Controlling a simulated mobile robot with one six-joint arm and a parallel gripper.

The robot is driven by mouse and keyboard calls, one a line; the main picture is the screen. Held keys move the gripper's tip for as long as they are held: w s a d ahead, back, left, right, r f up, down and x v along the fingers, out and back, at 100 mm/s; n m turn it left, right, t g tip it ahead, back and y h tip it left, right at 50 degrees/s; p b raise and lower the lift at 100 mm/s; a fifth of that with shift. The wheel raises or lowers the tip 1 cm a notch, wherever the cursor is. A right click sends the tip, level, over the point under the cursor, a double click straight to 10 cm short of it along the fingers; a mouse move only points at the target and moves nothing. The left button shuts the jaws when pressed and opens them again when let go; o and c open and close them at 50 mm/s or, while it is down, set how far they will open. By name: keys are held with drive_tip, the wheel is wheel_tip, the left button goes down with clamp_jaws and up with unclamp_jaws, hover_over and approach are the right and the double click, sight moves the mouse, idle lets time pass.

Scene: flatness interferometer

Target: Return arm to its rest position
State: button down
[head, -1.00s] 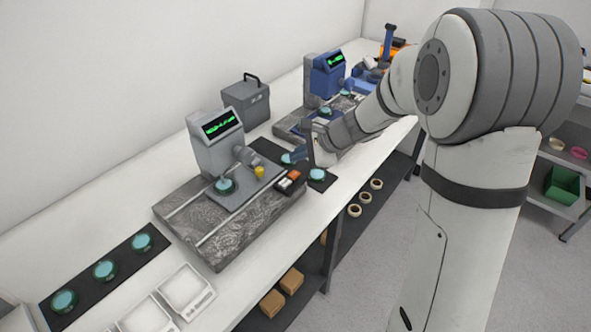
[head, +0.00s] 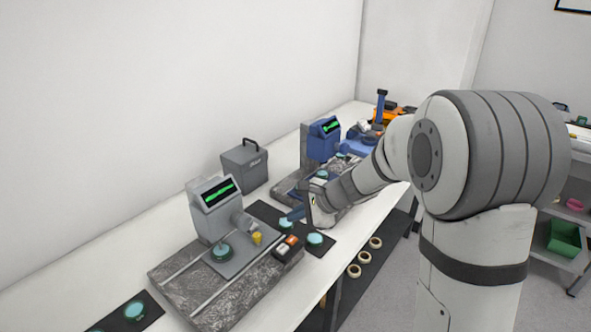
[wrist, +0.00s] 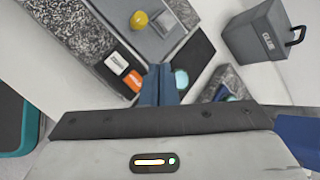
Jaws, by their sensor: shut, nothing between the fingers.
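My gripper (head: 293,216) is over the bench beside the grey interferometer, at the dark mat with teal discs. In the wrist view its two blue fingers (wrist: 159,86) are together with nothing between them. My arm reaches in from the right in the head view. The grey interferometer (head: 214,208) has a small screen with a green trace and stands on a speckled stone base (head: 186,271). A teal disc (head: 222,253) is on its stage, beside a yellow knob (head: 257,238). Another teal disc (head: 315,239) lies on the mat near my gripper, and one more (wrist: 181,78) shows beside the fingers.
A blue instrument (head: 324,139) stands farther back on the white bench (head: 118,262). A grey case (head: 245,165) with a handle is near the wall. A control box (head: 288,247) with orange and white buttons sits at the base's right end. Tape rings (head: 354,271) lie on the shelf below.

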drive_tip(key=s+d+r+n+h, duration=0.2)
drive_tip(key=s+d+n, duration=0.2)
drive_tip(key=s, duration=0.4)
drive_tip(key=s+d+r+n+h, duration=0.1)
drive_tip(key=s+d+n+h, duration=0.2)
drive_tip(key=s, duration=0.6)
drive_tip(key=s+d+r+n+g+h, duration=0.1)
drive_tip(key=s+d+r+n+h, duration=0.1)
drive_tip(key=s+d+n, duration=0.5)
drive_tip(key=shift+s+d+r+h, duration=0.35)
drive_tip(key=shift+s+d+h, duration=0.25)
drive_tip(key=shift+s+d, duration=0.3)
drive_tip(key=c, duration=2.1)
unclamp_jaws()
drive_tip(key=shift+c, duration=0.2)
